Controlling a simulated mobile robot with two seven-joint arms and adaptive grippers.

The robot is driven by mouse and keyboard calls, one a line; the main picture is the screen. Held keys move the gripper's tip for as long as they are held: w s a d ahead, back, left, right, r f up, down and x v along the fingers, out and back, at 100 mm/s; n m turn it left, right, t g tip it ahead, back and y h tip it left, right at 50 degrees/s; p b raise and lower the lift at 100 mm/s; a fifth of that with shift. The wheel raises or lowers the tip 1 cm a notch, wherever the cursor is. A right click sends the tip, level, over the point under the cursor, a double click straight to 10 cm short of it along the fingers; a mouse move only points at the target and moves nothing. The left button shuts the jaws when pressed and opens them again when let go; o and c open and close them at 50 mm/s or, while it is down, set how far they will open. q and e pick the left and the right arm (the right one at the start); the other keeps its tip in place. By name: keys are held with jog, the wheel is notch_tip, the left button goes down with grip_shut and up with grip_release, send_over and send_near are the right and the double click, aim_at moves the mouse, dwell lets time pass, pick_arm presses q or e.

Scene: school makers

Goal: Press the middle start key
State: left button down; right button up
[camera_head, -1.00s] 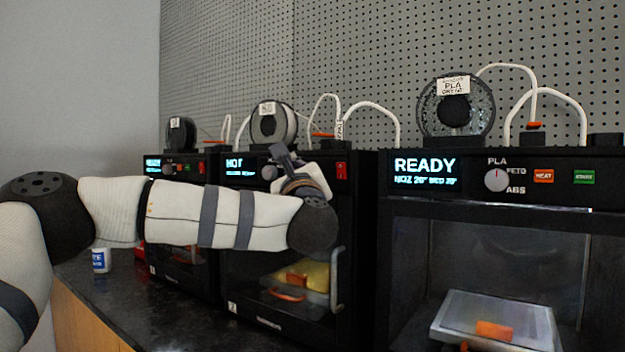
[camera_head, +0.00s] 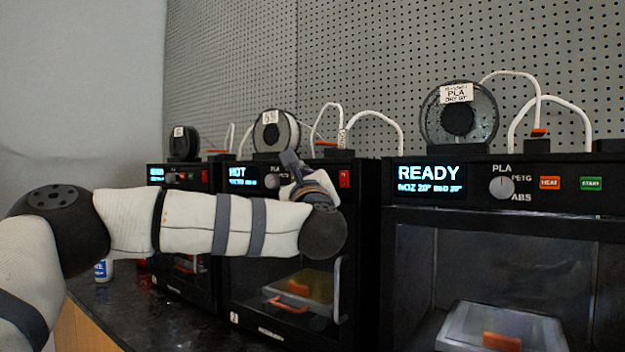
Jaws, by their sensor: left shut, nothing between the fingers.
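The middle printer (camera_head: 365,255) is a black cabinet whose display (camera_head: 238,175) reads HOT. Its panel shows a knob (camera_head: 271,181) and a red switch (camera_head: 345,178) at the right end. The stretch of panel between these, where its start key would sit, is hidden behind my left gripper and wrist. My left gripper (camera_head: 289,158) is shut and empty, in front of the top of this panel, just right of the knob. I cannot tell whether it touches the panel. My right gripper is not in view.
The right printer (camera_head: 390,260) reads READY, with an orange HEAT key (camera_head: 550,183) and a green START key (camera_head: 591,184). A left printer (camera_head: 180,265) stands beyond. Filament spools and white tubes top the printers. A white-and-blue bottle (camera_head: 103,270) stands on the dark counter (camera_head: 120,305).

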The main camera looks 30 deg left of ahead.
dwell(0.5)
pick_arm(q)
jog(key=shift+w, duration=0.5)
